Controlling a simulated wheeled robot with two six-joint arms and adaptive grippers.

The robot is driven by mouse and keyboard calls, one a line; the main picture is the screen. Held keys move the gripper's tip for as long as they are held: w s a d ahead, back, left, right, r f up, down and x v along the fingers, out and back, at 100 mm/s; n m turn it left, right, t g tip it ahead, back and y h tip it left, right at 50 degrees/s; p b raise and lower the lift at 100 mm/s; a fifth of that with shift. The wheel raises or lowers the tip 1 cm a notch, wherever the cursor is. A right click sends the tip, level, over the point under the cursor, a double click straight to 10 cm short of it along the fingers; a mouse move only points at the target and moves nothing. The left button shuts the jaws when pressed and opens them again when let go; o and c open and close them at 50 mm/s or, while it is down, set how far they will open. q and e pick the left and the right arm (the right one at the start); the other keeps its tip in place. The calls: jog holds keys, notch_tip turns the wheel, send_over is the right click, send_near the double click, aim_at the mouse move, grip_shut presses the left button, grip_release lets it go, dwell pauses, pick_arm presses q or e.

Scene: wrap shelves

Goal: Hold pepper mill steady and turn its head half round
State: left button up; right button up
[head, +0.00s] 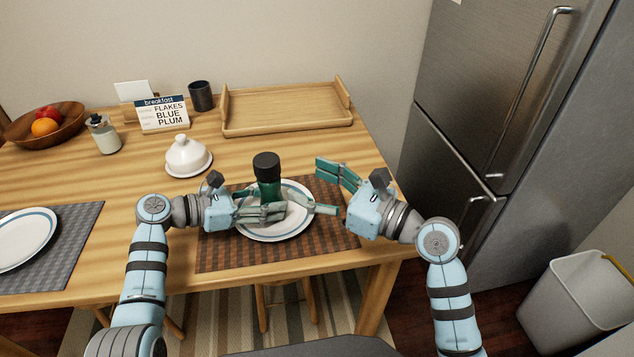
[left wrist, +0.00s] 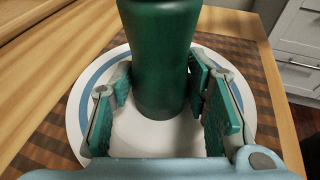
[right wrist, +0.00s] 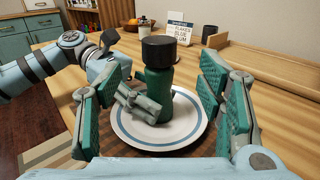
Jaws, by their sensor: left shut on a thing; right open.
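The pepper mill has a green body (head: 269,190) and a black head (head: 266,162). It stands upright over a white plate (head: 262,233) with a blue ring. My left gripper (head: 270,208) is shut on the lower green body; in the left wrist view its pads flank the body (left wrist: 160,70). My right gripper (head: 327,188) is open and empty, to the right of the mill. In the right wrist view the black head (right wrist: 158,50) and green body (right wrist: 158,85) show between and beyond its open fingers (right wrist: 160,105), not touched by them.
A brown checked placemat (head: 222,250) lies under the plate. Behind stand a white butter dish (head: 188,158), a wooden tray (head: 288,110), a breakfast sign (head: 163,115), a dark cup (head: 201,96) and a small jar (head: 104,136). A fridge (head: 480,100) stands right of the table.

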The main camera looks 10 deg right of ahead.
jog(key=shift+s+d, duration=0.4)
jog(key=w+d+r, duration=0.1)
jog(key=w+r, duration=0.4)
jog(key=n+g+y, duration=0.5)
jog(key=n+g, duration=0.1)
jog(key=g, duration=0.3)
send_near(279, 161)
jog(key=a, duration=0.1)
jog(key=w+a, duration=0.1)
jog(key=a, duration=0.2)
jog(key=w+a, duration=0.1)
jog(key=a, duration=0.3)
jog(key=w+a, duration=0.1)
jog(key=a, duration=0.3)
jog(key=shift+a+r, duration=0.1)
jog(key=shift+a, duration=0.1)
